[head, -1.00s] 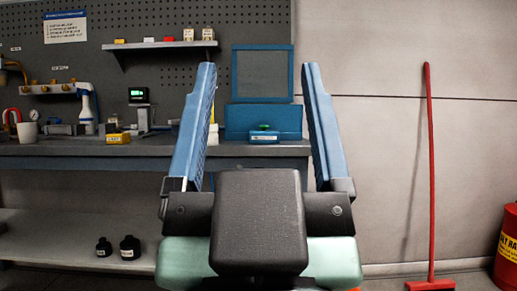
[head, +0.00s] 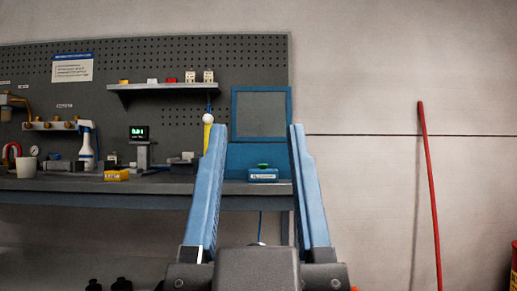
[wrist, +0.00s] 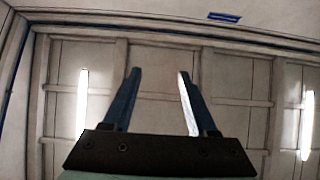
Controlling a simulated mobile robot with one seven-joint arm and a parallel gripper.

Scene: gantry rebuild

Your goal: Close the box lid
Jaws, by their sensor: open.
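In the head view a blue box (head: 238,158) stands at the right end of the workbench. Its lid (head: 261,113), a blue frame with a grey inner panel, stands upright and open above the body. My gripper (head: 250,130) is open and empty, fingers pointing up, in front of the box in the picture. The fingers hide parts of the box's sides. In the wrist view my gripper (wrist: 158,75) points at the ceiling, with nothing between the fingers.
A small blue case with a green top (head: 263,174) sits at the bench edge before the box. A yellow box (head: 116,175), a spray bottle (head: 87,150) and a white mug (head: 27,167) stand left. A shelf (head: 165,87) hangs above. A red pole (head: 430,190) leans on the right wall.

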